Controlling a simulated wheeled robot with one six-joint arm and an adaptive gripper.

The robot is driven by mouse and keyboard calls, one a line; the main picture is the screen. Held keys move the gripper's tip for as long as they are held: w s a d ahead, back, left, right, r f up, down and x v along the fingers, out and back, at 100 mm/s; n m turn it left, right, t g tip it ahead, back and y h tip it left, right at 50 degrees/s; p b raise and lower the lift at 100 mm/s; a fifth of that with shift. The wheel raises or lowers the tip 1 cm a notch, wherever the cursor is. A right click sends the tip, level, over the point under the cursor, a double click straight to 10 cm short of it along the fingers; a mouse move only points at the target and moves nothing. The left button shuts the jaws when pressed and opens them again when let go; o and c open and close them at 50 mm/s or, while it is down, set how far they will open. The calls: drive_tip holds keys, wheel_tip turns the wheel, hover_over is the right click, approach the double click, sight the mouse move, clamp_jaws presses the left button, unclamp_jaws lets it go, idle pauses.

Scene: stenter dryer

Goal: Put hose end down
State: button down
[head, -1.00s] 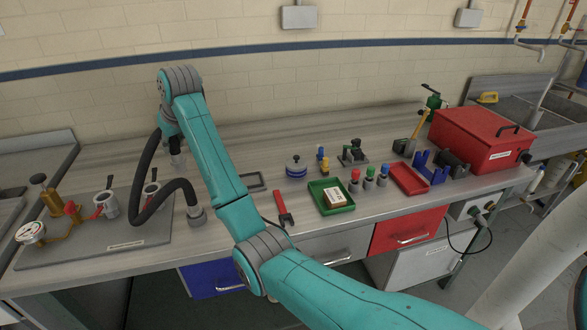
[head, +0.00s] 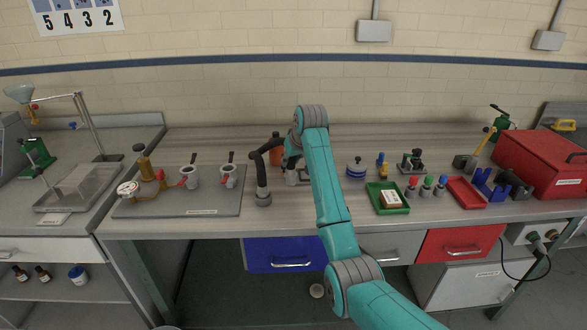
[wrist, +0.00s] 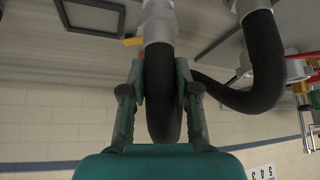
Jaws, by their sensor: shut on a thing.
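The black hose (head: 261,172) rises from a grey coupling (head: 263,198) standing on the counter, then bends right to my gripper (head: 291,164). In the wrist view, my gripper (wrist: 160,92) is shut on the hose (wrist: 163,90), just behind its grey end fitting (wrist: 158,22). In the head view this end fitting (head: 292,178) points down, low over the counter. I cannot tell whether it touches the counter. My arm partly hides the gripper and the area right of it.
A dark rectangular frame (wrist: 90,14) lies close beside the hose end. An orange cylinder (head: 276,150) stands behind the hose. The grey plate (head: 160,208) with cups and a brass gauge fitting is at left. A green tray (head: 387,209) is right of my arm.

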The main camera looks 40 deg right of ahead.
sight(293, 164)
drive_tip(key=shift+f, duration=1.7)
drive_tip(key=shift+f, duration=0.1)
drive_tip(key=c, duration=0.9)
unclamp_jaws()
drive_tip(key=shift+o, duration=0.3)
drive_tip(key=shift+r, duration=0.2)
drive_tip(key=v, duration=1.2)
drive_tip(key=shift+f, duration=0.15)
